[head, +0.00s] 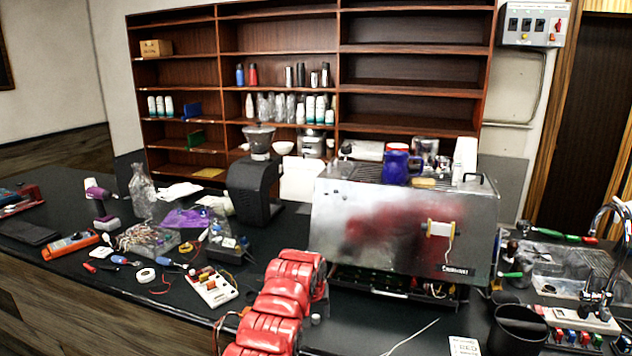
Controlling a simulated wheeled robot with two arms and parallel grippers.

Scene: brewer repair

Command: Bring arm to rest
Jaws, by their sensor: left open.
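My left arm, with red segments, reaches up from the bottom middle of the head view. My left gripper (319,297) is at its far end, just in front of the lower left corner of the brewer. It is small and mostly hidden behind the red arm, open, and I see nothing held in it. The silver brewer (400,228) stands on the dark counter, its lower front showing an open section with wires. My right gripper is not in view.
A black grinder (252,190) stands left of the brewer. A black bin (517,330) and a tap (604,255) are at the right. The counter front between arm and bin is mostly clear.

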